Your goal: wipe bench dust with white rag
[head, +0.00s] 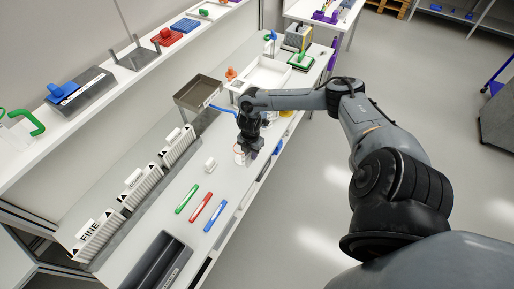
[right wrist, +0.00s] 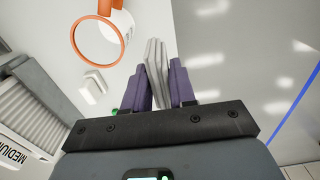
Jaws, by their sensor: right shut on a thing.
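My right gripper (head: 250,155) is over the front part of the white bench (head: 172,232). In the right wrist view its purple fingers (right wrist: 163,80) are shut on a folded whitish cloth, the white rag (right wrist: 155,62), which sticks out past the fingertips. In the head view the gripper hides most of the rag. I cannot make out dust on the bench. My left gripper is not in view.
A white mug with an orange rim (right wrist: 98,42) and a small white block (right wrist: 93,86) are beside the gripper. Green (head: 186,199), red (head: 200,208) and blue (head: 215,216) markers lie nearer.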

